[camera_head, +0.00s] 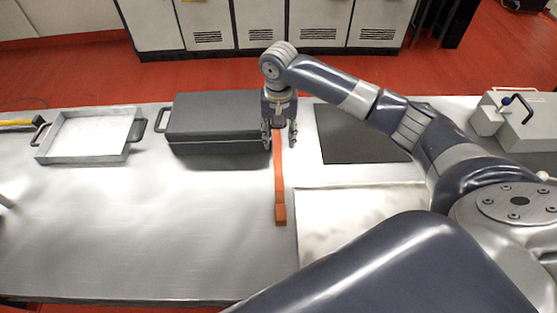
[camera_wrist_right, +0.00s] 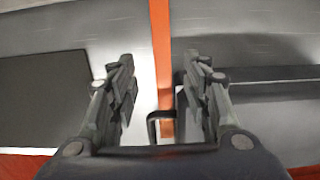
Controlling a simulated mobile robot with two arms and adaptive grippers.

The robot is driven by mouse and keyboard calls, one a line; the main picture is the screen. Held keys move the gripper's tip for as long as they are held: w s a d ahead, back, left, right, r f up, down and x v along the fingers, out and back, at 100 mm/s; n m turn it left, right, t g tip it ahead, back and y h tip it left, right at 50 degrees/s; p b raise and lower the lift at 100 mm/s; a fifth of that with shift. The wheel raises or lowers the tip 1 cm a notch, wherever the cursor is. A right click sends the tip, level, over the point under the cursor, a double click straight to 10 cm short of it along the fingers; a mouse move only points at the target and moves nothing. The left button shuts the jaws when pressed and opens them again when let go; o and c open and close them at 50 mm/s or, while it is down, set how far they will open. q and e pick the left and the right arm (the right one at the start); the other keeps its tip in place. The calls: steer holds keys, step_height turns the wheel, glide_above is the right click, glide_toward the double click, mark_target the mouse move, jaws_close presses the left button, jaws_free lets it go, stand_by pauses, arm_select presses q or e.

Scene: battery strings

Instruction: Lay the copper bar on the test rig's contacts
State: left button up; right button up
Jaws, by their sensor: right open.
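The copper bar (camera_head: 279,180) is a long, narrow orange strip lying on the metal bench, running from front to back beside the dark grey case. My right gripper (camera_head: 280,140) is open and empty over its far end. In the right wrist view the bar (camera_wrist_right: 161,50) runs between the two spread fingers of the right gripper (camera_wrist_right: 159,68), with gaps on both sides. I cannot tell how high the fingertips are. A grey device with a lever (camera_head: 520,118) stands at the far right; I cannot tell whether it is the test rig, and no contacts are clear. My left gripper is not in view.
The dark grey case (camera_head: 225,110) stands left of the bar; a black handle (camera_wrist_right: 158,118) shows near the bar. A shallow metal tray (camera_head: 88,156) is farther left. A dark mat (camera_head: 355,140) and a pale panel (camera_head: 350,215) lie right.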

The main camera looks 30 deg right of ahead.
mark_target(278, 159)
step_height(278, 159, down, 4)
steer(key=shift+a+r, duration=0.15)
steer(key=shift+r, duration=0.1)
step_height(278, 159, down, 5)
steer(key=shift+r+p, duration=0.1)
steer(key=shift+p, duration=0.8)
steer(key=shift+f, duration=0.35)
steer(key=shift+c, duration=1.1)
jaws_close()
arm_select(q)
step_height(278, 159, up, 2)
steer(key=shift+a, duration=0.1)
arm_select(e)
steer(key=shift+r, duration=0.1)
